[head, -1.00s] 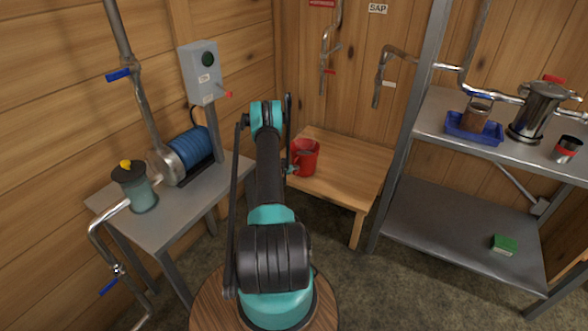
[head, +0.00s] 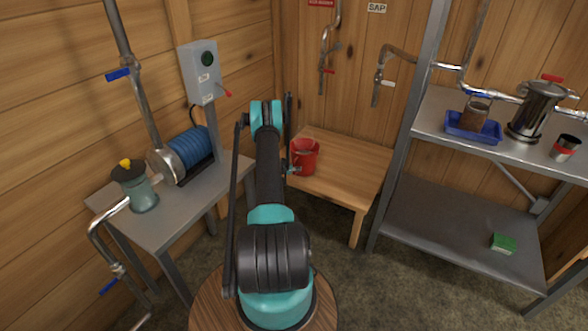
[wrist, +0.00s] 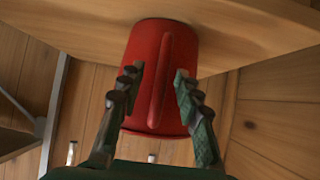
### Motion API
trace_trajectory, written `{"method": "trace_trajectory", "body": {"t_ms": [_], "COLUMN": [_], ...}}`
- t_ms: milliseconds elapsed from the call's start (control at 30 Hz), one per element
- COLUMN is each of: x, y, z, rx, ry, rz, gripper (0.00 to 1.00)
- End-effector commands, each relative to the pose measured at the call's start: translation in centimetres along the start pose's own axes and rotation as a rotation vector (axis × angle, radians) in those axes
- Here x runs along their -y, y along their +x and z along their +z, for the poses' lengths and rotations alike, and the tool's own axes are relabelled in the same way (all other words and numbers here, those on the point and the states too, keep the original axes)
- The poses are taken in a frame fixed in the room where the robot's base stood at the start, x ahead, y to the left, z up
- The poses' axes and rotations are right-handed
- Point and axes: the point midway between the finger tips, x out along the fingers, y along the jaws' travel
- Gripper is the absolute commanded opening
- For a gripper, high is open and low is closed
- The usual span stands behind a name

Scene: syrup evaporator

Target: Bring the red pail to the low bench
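The red pail (head: 304,158) stands upright on the low wooden bench (head: 345,175), near its left back part. In the wrist view, the picture is turned over, so the bench (wrist: 250,32) shows at the top with the pail (wrist: 185,50) against it. My gripper (wrist: 157,76) is open, with one finger on each side of the pail's upright handle. Gaps show between the fingers and the handle. In the head view my arm hides most of the gripper beside the pail.
A metal shelf (head: 450,225) at right holds a blue tray (head: 472,130), a steel pot (head: 535,110) and a green box (head: 503,243). The bench's right side is clear.

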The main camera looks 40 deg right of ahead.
Motion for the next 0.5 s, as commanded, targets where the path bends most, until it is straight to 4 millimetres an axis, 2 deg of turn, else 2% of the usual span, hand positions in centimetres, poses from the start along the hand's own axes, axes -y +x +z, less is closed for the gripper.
{"method": "trace_trajectory", "body": {"t_ms": [267, 500], "x": [0.0, 0.0], "y": [-0.1, -1.8], "z": [-0.1, -2.6], "rx": [0.002, 0.001], "ry": [0.001, 0.000], "rz": [0.000, 0.000], "gripper": [0.34, 0.34]}}
